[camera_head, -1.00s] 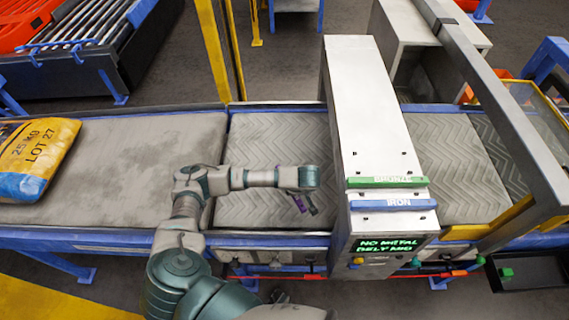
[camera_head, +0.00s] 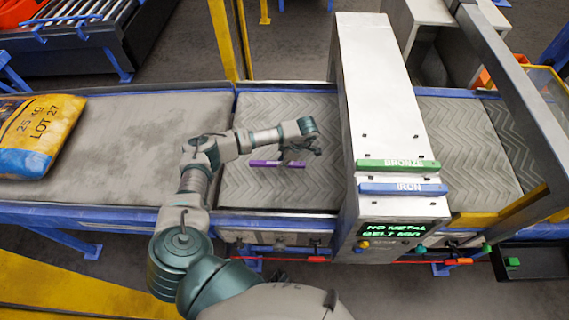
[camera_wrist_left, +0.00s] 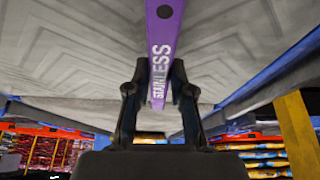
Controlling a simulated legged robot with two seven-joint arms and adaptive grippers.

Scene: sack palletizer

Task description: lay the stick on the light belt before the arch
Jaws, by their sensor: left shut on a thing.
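The purple stick (camera_head: 268,163) is in my left gripper (camera_head: 292,157), over the light chevron belt (camera_head: 262,190) just left of the arch (camera_head: 385,120). It lies nearly level, along the belt's length. In the left wrist view the stick (camera_wrist_left: 162,45) reads STAINLESS and passes between the two fingers (camera_wrist_left: 156,92), which are shut on it. I cannot tell whether the stick touches the belt. A green BRONZE stick (camera_head: 398,166) and a blue IRON stick (camera_head: 403,189) rest on the arch. My right gripper is out of view.
A yellow and blue sack (camera_head: 38,135) lies on the plain grey belt (camera_head: 140,145) at the left. Beyond the arch the chevron belt continues under a grey frame (camera_head: 515,100). A black tray (camera_head: 535,268) hangs at the lower right.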

